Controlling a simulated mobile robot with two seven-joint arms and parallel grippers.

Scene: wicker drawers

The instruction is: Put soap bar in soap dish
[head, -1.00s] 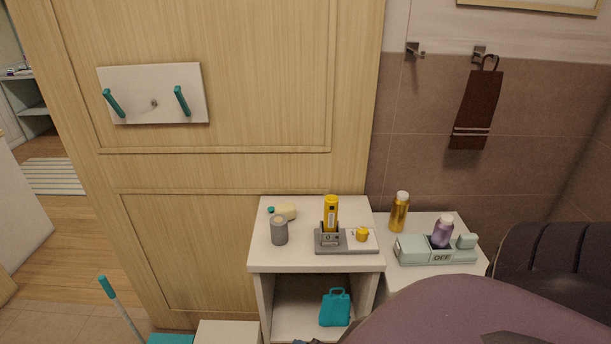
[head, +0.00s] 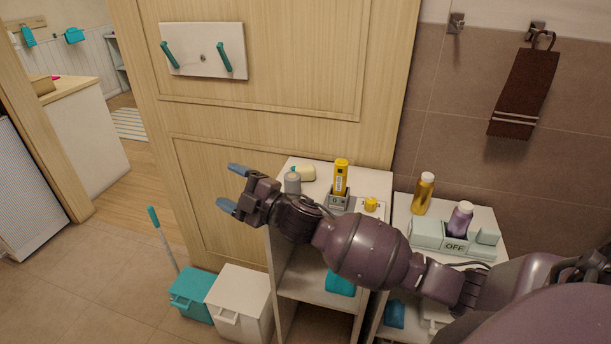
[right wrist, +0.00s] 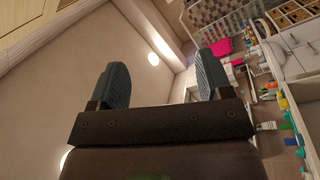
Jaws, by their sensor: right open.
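My right gripper (head: 232,187) is open and empty, pointing left in front of the wooden door; its two fingers also show in the right wrist view (right wrist: 161,76). A pale yellow block (head: 308,173), possibly the soap bar, lies at the back left of the white shelf unit's top, to the right of my gripper and apart from it. A small teal piece (head: 293,168) shows beside it. I cannot make out which thing is the soap dish. My left gripper is not in view.
A grey cup (head: 292,183), a yellow tube (head: 341,177) and a small yellow item (head: 371,203) stand on the shelf unit. Bottles and a pale green holder (head: 428,234) stand to the right. A teal bin (head: 190,296) and white bin (head: 240,300) stand on the floor.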

